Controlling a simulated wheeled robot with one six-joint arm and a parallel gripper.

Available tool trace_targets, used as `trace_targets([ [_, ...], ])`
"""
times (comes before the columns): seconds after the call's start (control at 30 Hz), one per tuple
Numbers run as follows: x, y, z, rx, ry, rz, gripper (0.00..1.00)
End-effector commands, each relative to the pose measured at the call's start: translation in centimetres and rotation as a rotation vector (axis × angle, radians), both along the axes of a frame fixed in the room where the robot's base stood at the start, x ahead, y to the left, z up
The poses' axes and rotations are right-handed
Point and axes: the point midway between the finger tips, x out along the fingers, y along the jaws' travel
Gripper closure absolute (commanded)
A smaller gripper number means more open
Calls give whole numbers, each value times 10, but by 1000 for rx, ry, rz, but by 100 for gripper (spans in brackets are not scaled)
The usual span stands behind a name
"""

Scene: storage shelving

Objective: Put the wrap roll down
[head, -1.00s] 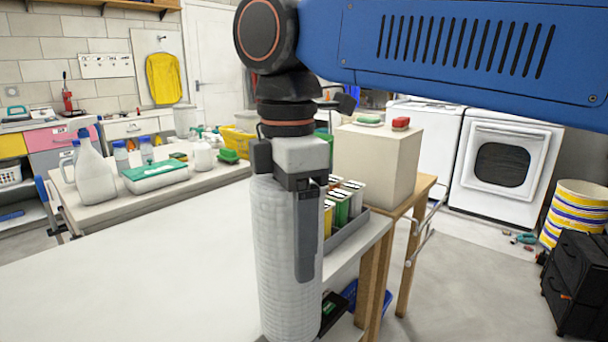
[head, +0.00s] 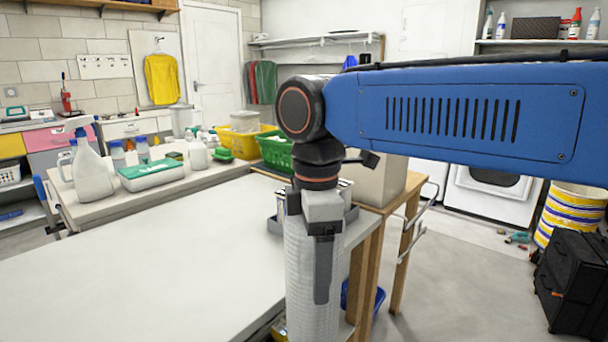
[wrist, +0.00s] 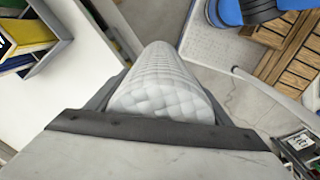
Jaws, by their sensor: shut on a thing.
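The wrap roll (head: 304,275) is a tall whitish, textured cylinder, held upright in my gripper (head: 322,262). In the head view it hangs in front of the right end of the white table, and its lower end runs to the bottom of the picture. The wrist view shows the roll (wrist: 160,80) lengthwise between the fingers, pointing down and away. My gripper is shut on its upper part. The roll's far end is not clear, and I cannot tell whether it touches anything.
The long white table (head: 130,265) has a wide clear top. A green basket (head: 275,152) and a beige block (head: 375,180) stand beyond the roll. Open floor (head: 450,275) lies to the right.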

Motion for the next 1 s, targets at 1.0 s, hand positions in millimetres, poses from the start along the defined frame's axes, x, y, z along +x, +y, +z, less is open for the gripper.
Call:
trace_targets([
  [1.0,184,-144,-319,-4,5,-904,55],
])
